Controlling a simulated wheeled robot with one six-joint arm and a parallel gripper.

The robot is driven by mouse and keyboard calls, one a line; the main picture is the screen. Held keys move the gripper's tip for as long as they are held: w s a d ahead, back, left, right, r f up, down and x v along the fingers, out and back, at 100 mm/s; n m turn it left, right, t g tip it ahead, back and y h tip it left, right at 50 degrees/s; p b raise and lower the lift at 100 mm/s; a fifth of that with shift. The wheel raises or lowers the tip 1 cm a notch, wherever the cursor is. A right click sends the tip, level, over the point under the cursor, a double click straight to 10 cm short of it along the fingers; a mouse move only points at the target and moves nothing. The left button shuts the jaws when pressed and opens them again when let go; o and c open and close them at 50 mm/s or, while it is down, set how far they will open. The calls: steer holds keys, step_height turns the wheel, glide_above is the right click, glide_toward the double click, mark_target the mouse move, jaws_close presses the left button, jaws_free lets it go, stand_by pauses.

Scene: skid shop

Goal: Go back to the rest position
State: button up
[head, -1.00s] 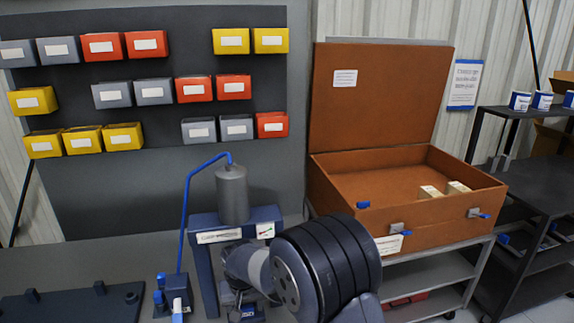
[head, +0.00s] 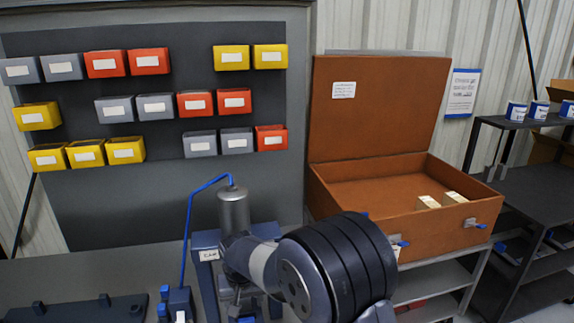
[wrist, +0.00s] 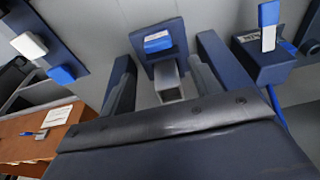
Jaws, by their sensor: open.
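My gripper (wrist: 164,52) shows in the wrist view with its two dark blue fingers spread apart, grey pads on their inner sides. A dark blue block with a blue label (wrist: 158,41) and a grey metal piece show in the gap between them; I cannot tell whether they touch the fingers. In the head view my arm reaches in front of the bench press, a blue frame with a grey cylinder (head: 233,211) on top. The gripper's tips there are mostly hidden behind my arm, low by the press.
An open orange case (head: 395,228) with small pale boxes (head: 428,202) stands on a cart right of my arm. A small blue fixture (head: 178,302) stands left of the press. A dark plate (head: 80,310) lies on the bench. Bins (head: 127,150) hang on the back panel.

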mark_target(246, 321)
steer(key=b+x, duration=0.1)
steer(key=x, duration=0.2)
steer(key=b+x, duration=0.1)
steer(key=x, duration=0.1)
steer(key=s+b+x, duration=0.1)
steer(key=b+x, duration=0.1)
steer(key=x, duration=0.1)
steer(key=shift+d+f, duration=0.15)
steer(key=shift+f, duration=0.3)
steer(key=s+d, duration=0.1)
steer(key=s, duration=0.3)
steer(key=s+d+b, duration=0.1)
steer(key=s, duration=0.3)
steer(key=s+d, duration=0.1)
steer(key=s, duration=0.4)
steer(key=shift+r, duration=0.3)
steer(key=shift+d, duration=0.15)
